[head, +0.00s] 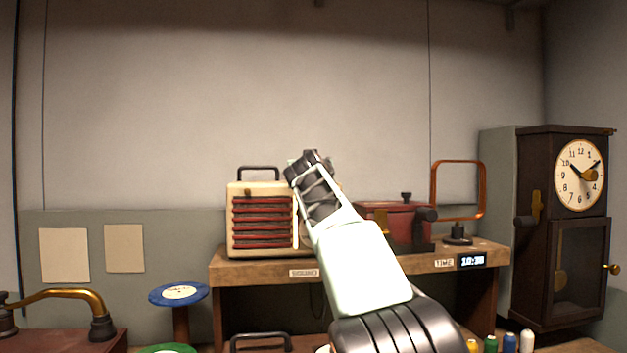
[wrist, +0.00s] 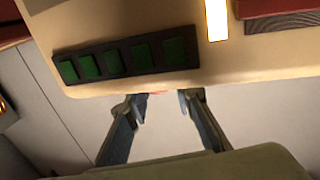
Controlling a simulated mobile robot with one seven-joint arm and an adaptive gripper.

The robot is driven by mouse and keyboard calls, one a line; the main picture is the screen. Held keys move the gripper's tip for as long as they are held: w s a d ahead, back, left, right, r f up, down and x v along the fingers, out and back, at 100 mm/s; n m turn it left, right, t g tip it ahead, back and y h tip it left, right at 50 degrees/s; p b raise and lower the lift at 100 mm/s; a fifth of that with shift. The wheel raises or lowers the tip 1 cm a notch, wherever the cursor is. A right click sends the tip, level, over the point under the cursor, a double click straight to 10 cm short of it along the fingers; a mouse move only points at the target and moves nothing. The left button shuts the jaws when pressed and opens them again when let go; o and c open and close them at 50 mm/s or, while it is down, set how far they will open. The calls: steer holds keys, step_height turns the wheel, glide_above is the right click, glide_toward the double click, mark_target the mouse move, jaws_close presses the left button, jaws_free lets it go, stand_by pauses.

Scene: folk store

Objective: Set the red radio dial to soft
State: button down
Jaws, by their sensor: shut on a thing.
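The radio (head: 233,216) is cream with red slats and stands on the wooden shelf, a little left of centre in the head view. My gripper (head: 306,160) is at its right side and covers part of it. In the wrist view, the radio's cream face (wrist: 150,25) fills the top. My gripper (wrist: 159,100) has its two fingertips at the face's lower edge. A small reddish sliver, seemingly the red dial (wrist: 158,93), shows between them. Most of the dial is hidden, so its setting cannot be read.
Green buttons (wrist: 115,56) and a lit strip (wrist: 217,18) are close to my fingers. A red box (head: 385,209) and a copper-framed stand (head: 484,190) are right on the shelf (head: 350,267). A tall clock (head: 578,175) stands far right. The wall above is clear.

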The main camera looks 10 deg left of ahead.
steer(key=shift+h, duration=0.3)
stand_by(0.4)
steer(key=c, duration=1.6)
jaws_free()
steer(key=shift+s+a+r, duration=0.1)
steer(key=shift+s+a, duration=0.05)
steer(key=shift+s, duration=1.4)
steer(key=shift+s+d, duration=0.2)
steer(key=shift+s, duration=2.05)
steer(key=shift+s+d, duration=0.15)
steer(key=shift+s, duration=2.05)
